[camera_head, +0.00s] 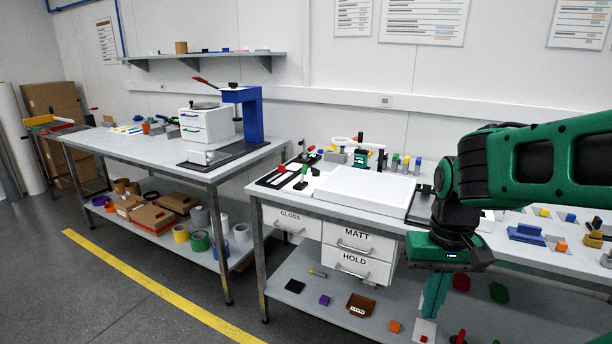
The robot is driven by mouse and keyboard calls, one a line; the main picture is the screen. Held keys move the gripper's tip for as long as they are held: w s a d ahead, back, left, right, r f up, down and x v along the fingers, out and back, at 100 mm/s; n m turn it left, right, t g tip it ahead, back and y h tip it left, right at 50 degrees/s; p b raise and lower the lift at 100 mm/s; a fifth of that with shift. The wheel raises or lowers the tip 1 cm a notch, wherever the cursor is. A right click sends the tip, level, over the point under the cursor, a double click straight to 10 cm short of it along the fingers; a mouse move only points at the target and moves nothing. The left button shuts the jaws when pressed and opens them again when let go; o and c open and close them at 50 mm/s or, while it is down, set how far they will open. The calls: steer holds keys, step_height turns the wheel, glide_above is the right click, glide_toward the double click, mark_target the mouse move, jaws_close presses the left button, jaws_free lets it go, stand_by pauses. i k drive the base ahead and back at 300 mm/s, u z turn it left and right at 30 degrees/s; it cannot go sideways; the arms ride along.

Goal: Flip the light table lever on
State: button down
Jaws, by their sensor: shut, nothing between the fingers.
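The light table (365,189) is a flat white slab on the near bench, right of centre, and its top looks plain white. Just left of it are small levers on dark bases: one with a green handle (300,184) and one with a red tip (283,168). I cannot tell which one belongs to the light table, or its exact position. My green and black arm reaches in from the right. My gripper (431,303) points down in front of the bench edge, right of the light table, shut and empty. It is well apart from the levers.
White drawers (358,253) marked MATT and HOLD hang under the bench, beside a GLOSS drawer (290,222). Small blocks and parts stand behind and right of the light table. A second bench (150,150) holds a blue press (250,110). The floor left of the benches is clear.

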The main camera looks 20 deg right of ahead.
mark_target(304, 170)
steer(key=i, duration=1)
